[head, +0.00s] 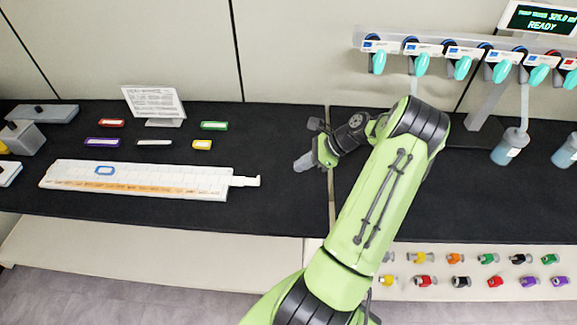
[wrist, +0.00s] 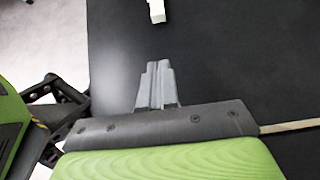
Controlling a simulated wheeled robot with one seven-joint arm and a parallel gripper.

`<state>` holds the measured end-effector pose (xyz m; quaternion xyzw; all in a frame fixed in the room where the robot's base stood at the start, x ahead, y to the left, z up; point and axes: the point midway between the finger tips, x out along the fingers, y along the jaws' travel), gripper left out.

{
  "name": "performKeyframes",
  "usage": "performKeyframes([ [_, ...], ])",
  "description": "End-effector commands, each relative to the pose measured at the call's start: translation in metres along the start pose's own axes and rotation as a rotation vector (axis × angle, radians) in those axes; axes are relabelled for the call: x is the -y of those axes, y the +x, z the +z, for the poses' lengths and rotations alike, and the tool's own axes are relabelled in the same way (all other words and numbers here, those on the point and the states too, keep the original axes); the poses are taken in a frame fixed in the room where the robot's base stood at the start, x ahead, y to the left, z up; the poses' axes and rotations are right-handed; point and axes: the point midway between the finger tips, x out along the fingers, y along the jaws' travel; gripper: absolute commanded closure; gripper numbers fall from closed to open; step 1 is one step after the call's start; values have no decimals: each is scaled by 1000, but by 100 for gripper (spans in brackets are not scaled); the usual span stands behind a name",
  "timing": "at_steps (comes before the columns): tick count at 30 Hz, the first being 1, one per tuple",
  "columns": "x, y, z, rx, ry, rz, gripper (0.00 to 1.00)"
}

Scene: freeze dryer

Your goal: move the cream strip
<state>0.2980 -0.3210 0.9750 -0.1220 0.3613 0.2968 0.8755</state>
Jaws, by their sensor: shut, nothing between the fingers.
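The cream strip (head: 244,181) sticks out of the right end of a long white board (head: 70,174) lying on the black bench. The rest of the strip seems to lie within the board, and I cannot make out its full length. A pale stepped end piece, apparently the strip's tip (wrist: 157,11), shows at the top of the wrist view. My gripper (head: 302,163) is to the right of the strip's end and apart from it. In the wrist view my gripper (wrist: 158,72) has its grey fingers together, with nothing between them.
A blue frame (head: 104,171) sits on the board. Valves with teal handles (head: 421,64) and flasks (head: 510,147) are at the right.

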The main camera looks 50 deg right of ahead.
Motion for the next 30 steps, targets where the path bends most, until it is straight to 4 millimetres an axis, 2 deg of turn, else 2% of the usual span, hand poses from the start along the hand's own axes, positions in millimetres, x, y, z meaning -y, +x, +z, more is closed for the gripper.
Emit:
performKeyframes([
  [12,-2,93,-1,-1,-4,5,100],
  [15,-1,104,14,-2,-6,4,100],
  [19,-1,114,24,-3,-4,2,100],
  [30,-1,117,28,-2,-3,1,100],
])
